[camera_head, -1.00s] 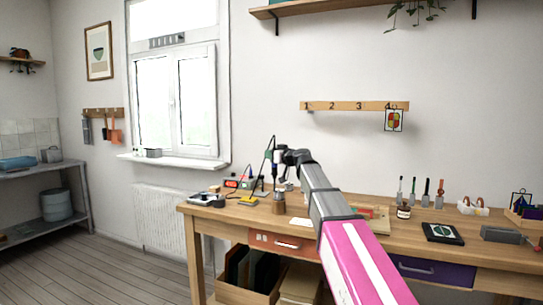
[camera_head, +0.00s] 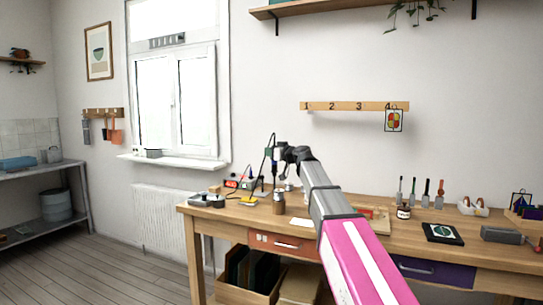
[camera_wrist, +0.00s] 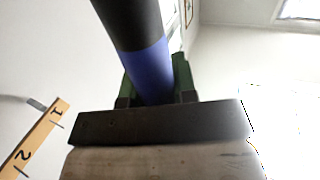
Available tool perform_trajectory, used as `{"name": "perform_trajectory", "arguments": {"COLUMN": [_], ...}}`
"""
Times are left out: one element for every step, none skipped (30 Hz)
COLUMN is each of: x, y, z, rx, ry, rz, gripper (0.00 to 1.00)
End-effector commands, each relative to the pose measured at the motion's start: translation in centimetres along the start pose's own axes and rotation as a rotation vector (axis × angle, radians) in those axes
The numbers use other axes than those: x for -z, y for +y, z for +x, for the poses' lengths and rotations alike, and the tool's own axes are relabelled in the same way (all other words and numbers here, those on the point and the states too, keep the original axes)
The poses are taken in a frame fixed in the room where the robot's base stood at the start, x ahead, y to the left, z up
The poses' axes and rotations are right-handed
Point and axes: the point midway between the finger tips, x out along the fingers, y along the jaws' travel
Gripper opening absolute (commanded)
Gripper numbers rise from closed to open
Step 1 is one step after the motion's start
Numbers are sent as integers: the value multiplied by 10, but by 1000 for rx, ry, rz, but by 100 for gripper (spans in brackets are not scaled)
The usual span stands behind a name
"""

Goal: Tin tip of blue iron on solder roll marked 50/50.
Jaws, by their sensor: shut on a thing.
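My gripper (camera_head: 277,156) is above the left part of the workbench (camera_head: 345,233), on the far side of my arm. In the wrist view its green fingers (camera_wrist: 183,78) are shut on the blue iron (camera_wrist: 152,70), a thick dark handle with a blue band. The iron's tip is hidden in the wrist view and too small to make out in the head view. Solder rolls (camera_head: 474,207) stand in a white holder at the right of the bench, well away from my gripper. Their markings are too small to read.
A soldering station with a red display (camera_head: 238,183), a yellow sponge (camera_head: 248,201) and a brown bottle (camera_head: 278,204) stand near my gripper. Several upright handled tools (camera_head: 425,192), a dark jar (camera_head: 403,211) and a black square pad (camera_head: 442,233) stand farther right. A numbered rail (camera_head: 350,106) hangs behind.

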Motion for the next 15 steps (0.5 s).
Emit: {"name": "perform_trajectory", "arguments": {"x": [5, 7, 10, 12, 14, 16, 18, 20, 23, 25, 27, 30, 32, 34, 37], "y": [0, 0, 0, 0, 0, 0, 0, 0, 0, 0, 0, 0, 0, 0, 0], "z": [0, 0, 0, 0, 0, 0, 0, 0, 0, 0, 0, 0, 0, 0, 0], "rx": [0, 0, 0, 1, 1, 1, 0, 0, 0, 0, 0, 0, 0, 0, 0], "ry": [1, 1, 2, 2, 1, 1, 1, 1, 0, 1, 1, 1, 1, 2, 2], "rz": [-1, -1, -1, -1, -1, -1, -1, -1, -1, -1, -1, -1, -1, -1, 0], "gripper": [2, 2, 2, 2, 2, 2, 2, 2, 2, 2, 2, 2, 2, 2, 2]}}
